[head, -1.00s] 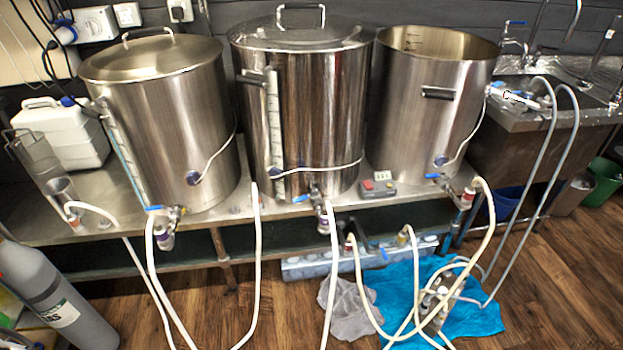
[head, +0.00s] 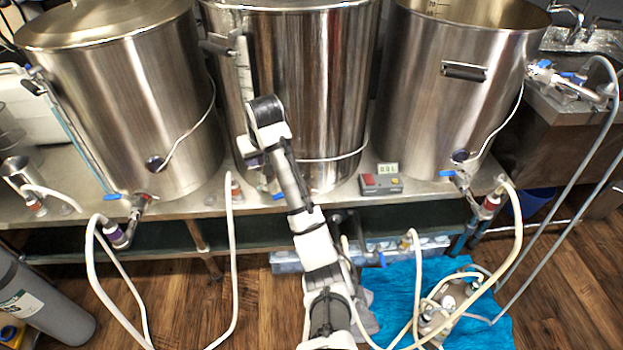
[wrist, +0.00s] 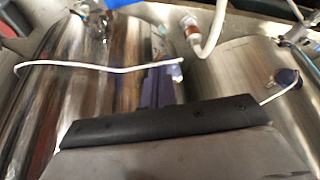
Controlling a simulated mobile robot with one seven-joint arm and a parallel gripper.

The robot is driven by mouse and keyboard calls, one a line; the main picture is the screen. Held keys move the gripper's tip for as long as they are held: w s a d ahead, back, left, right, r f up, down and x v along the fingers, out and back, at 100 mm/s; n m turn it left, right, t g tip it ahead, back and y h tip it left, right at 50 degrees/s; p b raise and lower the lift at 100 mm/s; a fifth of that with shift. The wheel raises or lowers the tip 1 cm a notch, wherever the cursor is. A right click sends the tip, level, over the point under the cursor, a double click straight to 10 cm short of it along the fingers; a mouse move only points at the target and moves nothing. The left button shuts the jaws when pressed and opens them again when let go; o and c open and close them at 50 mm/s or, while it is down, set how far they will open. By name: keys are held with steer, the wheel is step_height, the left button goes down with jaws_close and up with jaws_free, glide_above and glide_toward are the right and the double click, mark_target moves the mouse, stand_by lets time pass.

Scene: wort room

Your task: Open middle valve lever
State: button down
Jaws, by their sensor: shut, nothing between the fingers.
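The middle valve has a blue lever (head: 279,196) low on the front of the middle pot (head: 345,90). Only a small part of the lever shows beside my arm in the head view; the valve body is mostly hidden. In the wrist view the metal valve (wrist: 95,22) is at the top left, with a bit of blue (wrist: 120,3) at the frame edge. My gripper (wrist: 158,85) is shut and empty, in front of the middle pot and apart from the lever. In the head view my arm reaches up over the pot's front and mostly hides the gripper.
The left pot (head: 120,90) and right pot (head: 430,110) stand close on either side, each with a blue-levered valve and hose. A white cable (wrist: 80,67) crosses the middle pot. A small red-and-grey box (head: 381,184) sits on the bench between the middle and right pots.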

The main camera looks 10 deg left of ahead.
steer(key=d+f+p, duration=0.1)
steer(key=d+f, duration=0.2)
steer(key=f, duration=0.7)
steer(key=shift+d+f+g+h+p, duration=0.25)
steer(key=shift+g+h+p, duration=0.05)
steer(key=shift+g+p, duration=0.1)
steer(key=shift+s, duration=0.1)
stand_by(0.3)
